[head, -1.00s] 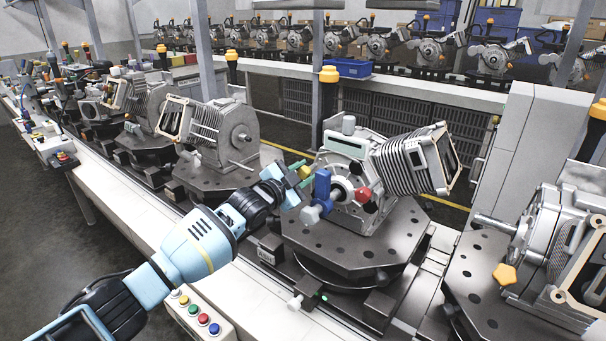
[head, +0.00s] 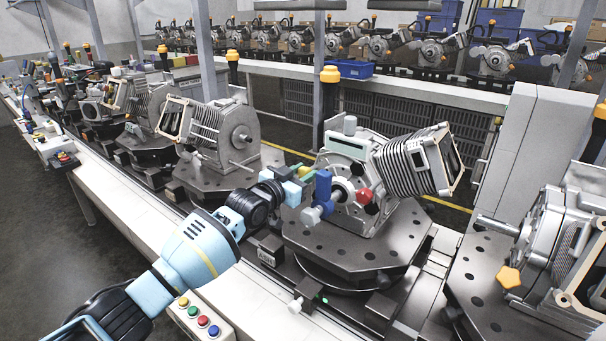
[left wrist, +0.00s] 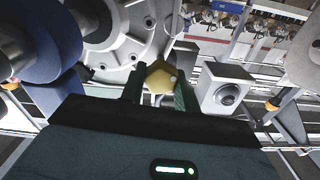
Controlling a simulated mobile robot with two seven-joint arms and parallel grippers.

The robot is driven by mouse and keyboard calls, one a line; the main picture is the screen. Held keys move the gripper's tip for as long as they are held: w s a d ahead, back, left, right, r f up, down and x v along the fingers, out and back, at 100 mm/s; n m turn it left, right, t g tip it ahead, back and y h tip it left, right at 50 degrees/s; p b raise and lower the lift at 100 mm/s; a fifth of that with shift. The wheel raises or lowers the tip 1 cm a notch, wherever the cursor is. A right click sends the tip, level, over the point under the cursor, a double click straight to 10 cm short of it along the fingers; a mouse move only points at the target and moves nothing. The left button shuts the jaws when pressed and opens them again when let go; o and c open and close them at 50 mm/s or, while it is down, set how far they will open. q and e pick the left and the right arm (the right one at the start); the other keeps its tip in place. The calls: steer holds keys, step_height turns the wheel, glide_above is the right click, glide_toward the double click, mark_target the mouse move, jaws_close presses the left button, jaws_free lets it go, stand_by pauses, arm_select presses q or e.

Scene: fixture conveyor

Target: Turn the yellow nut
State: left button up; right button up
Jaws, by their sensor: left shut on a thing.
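The yellow nut (left wrist: 160,78) shows in the left wrist view between the two dark green fingers of my left gripper (left wrist: 158,88), one on each side. My left gripper is shut on the nut, which sits in front of the grey engine housing (left wrist: 122,52). In the head view my left gripper (head: 304,176) is at the left front of the middle engine, beside a blue part (head: 323,188). The nut is mostly hidden there by the gripper. My right gripper is not in view.
A red knob (head: 364,195) and the blue part stick out close to my left gripper. The engine stands on a dark round-holed plate (head: 400,240). A button box (head: 199,316) lies below my left arm. Another engine on the right carries a yellow-orange knob (head: 507,276).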

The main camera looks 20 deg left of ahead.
mark_target(302, 173)
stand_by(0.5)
arm_select(q)
steer(key=o, duration=1)
steer(key=shift+s+a+r, duration=0.1)
steer(key=shift+s+a, duration=0.15)
steer(key=shift+s, duration=0.4)
steer(key=p+v, duration=0.1)
steer(key=v, duration=0.3)
steer(key=shift+s+a, duration=0.1)
steer(key=shift+s, duration=0.2)
steer(key=shift+v, duration=0.95)
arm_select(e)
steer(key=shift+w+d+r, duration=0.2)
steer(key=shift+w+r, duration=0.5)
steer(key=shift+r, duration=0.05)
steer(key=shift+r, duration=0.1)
